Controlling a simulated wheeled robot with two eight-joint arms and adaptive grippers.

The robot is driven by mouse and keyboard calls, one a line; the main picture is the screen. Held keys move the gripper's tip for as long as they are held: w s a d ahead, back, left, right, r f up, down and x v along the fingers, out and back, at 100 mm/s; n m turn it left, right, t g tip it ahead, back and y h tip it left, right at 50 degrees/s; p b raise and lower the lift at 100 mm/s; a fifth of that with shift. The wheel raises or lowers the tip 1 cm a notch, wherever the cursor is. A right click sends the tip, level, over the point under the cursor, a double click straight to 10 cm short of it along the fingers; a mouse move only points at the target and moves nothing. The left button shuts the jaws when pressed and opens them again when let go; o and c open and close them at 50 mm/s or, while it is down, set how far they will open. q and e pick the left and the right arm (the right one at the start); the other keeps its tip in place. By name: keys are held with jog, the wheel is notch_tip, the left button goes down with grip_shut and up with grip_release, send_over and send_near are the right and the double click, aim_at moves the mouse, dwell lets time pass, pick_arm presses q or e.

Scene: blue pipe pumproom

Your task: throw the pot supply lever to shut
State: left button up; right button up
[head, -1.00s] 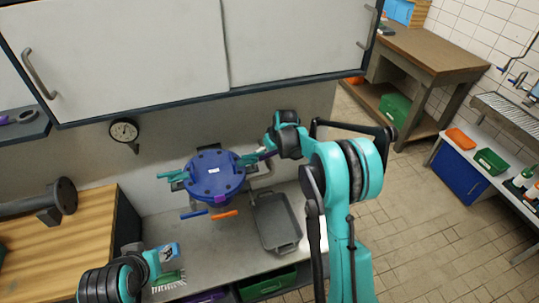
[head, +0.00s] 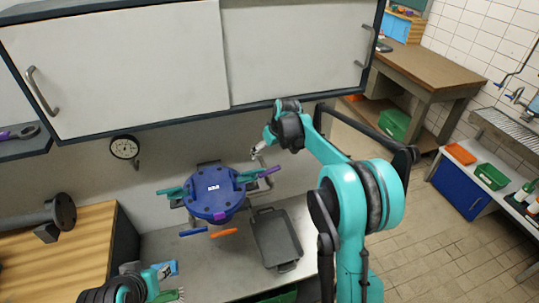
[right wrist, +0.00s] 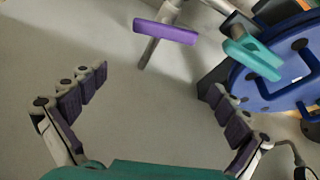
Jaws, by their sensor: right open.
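A blue round pot lid (head: 214,192) with a white label, too small to read, sits by the wall in the head view. Several lever handles surround it: teal at left (head: 170,191), teal at right (head: 247,178), purple (head: 270,171), blue (head: 193,232) and orange (head: 224,233). I cannot tell which is the pot supply lever. My right gripper (head: 260,150) is open and empty, just above the purple handle. In the right wrist view, the purple handle (right wrist: 165,31) lies beyond the open fingers (right wrist: 160,82), apart from them. My left arm shows at lower left; its fingers are unclear.
A dark grey tray (head: 276,238) lies on the counter right of the pot. White cabinets (head: 290,55) overhang the counter. A round gauge (head: 124,147) is on the wall. A wooden top with a dark pipe flange (head: 62,211) stands at left. Tiled floor is open at right.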

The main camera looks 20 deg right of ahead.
jog(key=shift+s, duration=0.25)
jog(key=c, duration=0.9)
jog(key=s+m, duration=0.1)
jog(key=s, duration=0.1)
jog(key=s+f+m+t+b, duration=0.1)
jog(key=s+m, duration=0.1)
jog(key=s+m+t+y, duration=0.1)
jog(key=s+m, duration=0.1)
jog(key=shift+s+f+b, duration=0.15)
jog(key=shift+s+b, duration=0.15)
jog(key=shift+s, duration=0.05)
grip_shut()
jog(key=s+d+f+m+t+y, duration=0.1)
jog(key=s+f+m+t, duration=0.2)
jog(key=s+m, duration=0.4)
jog(key=m+t+b, duration=0.2)
jog(key=m+b, duration=0.2)
jog(key=m, duration=0.2)
send_near(269, 174)
jog(key=w+a+f, duration=0.1)
jog(key=w+f, duration=0.1)
jog(key=w+a+f, duration=0.2)
jog(key=shift+f, duration=0.25)
jog(key=shift+w+a, duration=0.1)
jog(key=shift+w, duration=0.2)
jog(key=shift+a, duration=0.1)
